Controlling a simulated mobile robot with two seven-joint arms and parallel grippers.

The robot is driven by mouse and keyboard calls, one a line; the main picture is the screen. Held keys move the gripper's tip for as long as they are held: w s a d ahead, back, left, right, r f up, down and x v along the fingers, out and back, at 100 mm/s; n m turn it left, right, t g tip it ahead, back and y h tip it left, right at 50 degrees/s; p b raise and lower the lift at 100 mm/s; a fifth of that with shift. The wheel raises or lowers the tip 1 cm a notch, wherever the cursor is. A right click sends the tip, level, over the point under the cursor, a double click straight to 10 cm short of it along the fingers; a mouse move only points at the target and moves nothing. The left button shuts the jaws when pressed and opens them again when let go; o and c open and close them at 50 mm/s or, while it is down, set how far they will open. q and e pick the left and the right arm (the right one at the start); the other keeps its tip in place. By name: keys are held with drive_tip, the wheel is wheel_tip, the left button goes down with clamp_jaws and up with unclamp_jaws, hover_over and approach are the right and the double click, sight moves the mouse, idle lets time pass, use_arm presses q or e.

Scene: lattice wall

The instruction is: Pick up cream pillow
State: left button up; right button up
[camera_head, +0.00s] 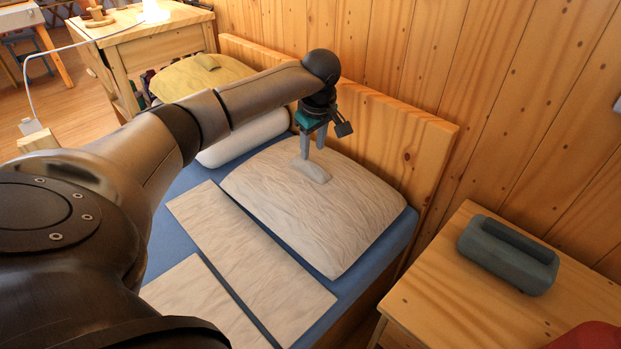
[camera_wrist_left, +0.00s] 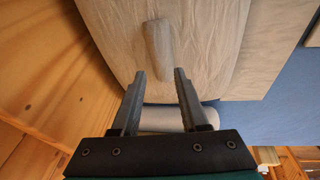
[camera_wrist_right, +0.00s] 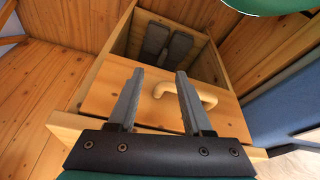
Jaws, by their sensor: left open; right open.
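The cream pillow (camera_head: 340,220) lies on the bed against the wooden headboard, with a raised ridge (camera_head: 312,171) like a handle on its top. My left gripper (camera_head: 313,153) is open, pointing down just above or beside that ridge in the head view. In the left wrist view the pillow (camera_wrist_left: 205,50) fills the upper part, and its ridge (camera_wrist_left: 158,48) lies ahead of the open, empty fingers (camera_wrist_left: 160,75). Whether the fingers touch the pillow is unclear. My right gripper (camera_wrist_right: 160,75) is open and empty in front of a drawer handle (camera_wrist_right: 185,95), away from the pillow.
A white roll (camera_head: 245,138) and a yellow pillow (camera_head: 200,75) lie beyond the cream pillow. The headboard (camera_head: 400,140) stands close behind it. Flat cream panels (camera_head: 250,250) lie on the blue bed (camera_head: 180,178). A nightstand (camera_head: 450,290) at right holds a blue-grey object (camera_head: 508,257).

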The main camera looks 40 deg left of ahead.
sight(310, 163)
use_arm(q)
drive_tip(key=shift+b+x, duration=0.55)
drive_tip(key=shift+x, duration=0.5)
drive_tip(key=b+x, duration=0.2)
drive_tip(key=x, duration=0.1)
drive_tip(key=shift+s, duration=0.15)
drive_tip(key=shift+a+f, duration=0.2)
drive_tip(key=shift+f, duration=0.3)
use_arm(e)
wheel_tip(310, 163, up, 6)
drive_tip(key=w+a+t, duration=0.1)
drive_tip(key=t, duration=0.1)
drive_tip(key=shift+w+a+y, duration=0.2)
drive_tip(key=shift+w+y, duration=0.05)
drive_tip(key=shift+y, duration=0.05)
use_arm(q)
clamp_jaws()
drive_tip(key=shift+w+r, duration=0.1)
drive_tip(key=shift+w, duration=0.1)
